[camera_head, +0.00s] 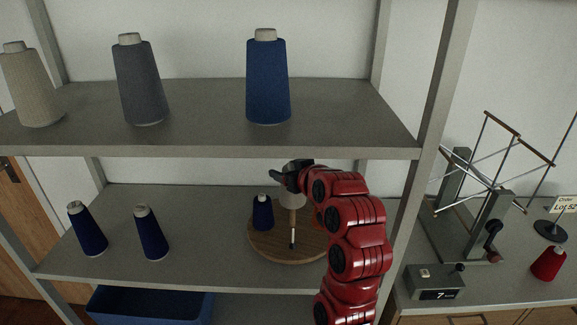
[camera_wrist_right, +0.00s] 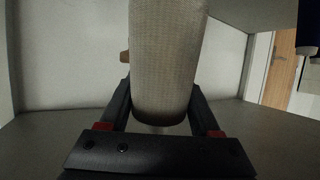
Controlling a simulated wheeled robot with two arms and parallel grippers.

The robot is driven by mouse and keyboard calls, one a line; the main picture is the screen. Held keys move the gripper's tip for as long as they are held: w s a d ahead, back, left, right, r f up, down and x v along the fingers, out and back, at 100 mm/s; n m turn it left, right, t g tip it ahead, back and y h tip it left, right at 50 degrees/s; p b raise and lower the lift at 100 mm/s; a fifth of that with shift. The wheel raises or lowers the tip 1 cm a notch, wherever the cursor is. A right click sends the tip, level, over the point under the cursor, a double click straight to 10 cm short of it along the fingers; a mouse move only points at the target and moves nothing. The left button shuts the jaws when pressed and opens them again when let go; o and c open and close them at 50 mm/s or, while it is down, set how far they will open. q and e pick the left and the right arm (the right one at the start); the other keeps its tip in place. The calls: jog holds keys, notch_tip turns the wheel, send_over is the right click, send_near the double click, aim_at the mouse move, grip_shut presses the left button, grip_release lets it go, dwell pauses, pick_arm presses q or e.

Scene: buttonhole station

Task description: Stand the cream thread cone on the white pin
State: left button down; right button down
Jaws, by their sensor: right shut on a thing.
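My right gripper (camera_head: 293,176) is shut on a cream thread cone (camera_wrist_right: 168,60). In the wrist view the cone stands between the two fingers, its top out of frame. In the head view a pale part of the cone (camera_head: 292,197) shows below the gripper, over the round wooden board (camera_head: 262,247). A slim wooden post with a white part near its foot (camera_head: 292,237) stands on the board in front of the cone. I cannot tell whether this is the white pin or whether the cone touches any pin. My left gripper is not in view.
A small dark blue cone (camera_head: 263,213) stands on the board, left of the post. Two more dark blue cones (camera_head: 87,229) stand left on this shelf. The upper shelf (camera_head: 200,105) hangs close above my gripper. A grey upright (camera_head: 412,180) is right of my arm.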

jog(key=shift+d+f, duration=0.1)
jog(key=shift+f, duration=0.7)
jog(key=shift+s+f, duration=0.1)
jog(key=shift+f, duration=0.75)
jog(key=shift+w+f, duration=0.2)
jog(key=shift+f, duration=0.95)
jog(key=shift+s+f+b, duration=0.1)
jog(key=shift+f+b, duration=2.15)
jog(key=shift+f, duration=2.2)
jog(key=shift+f+b, duration=0.35)
jog(key=shift+f, duration=0.15)
grip_release()
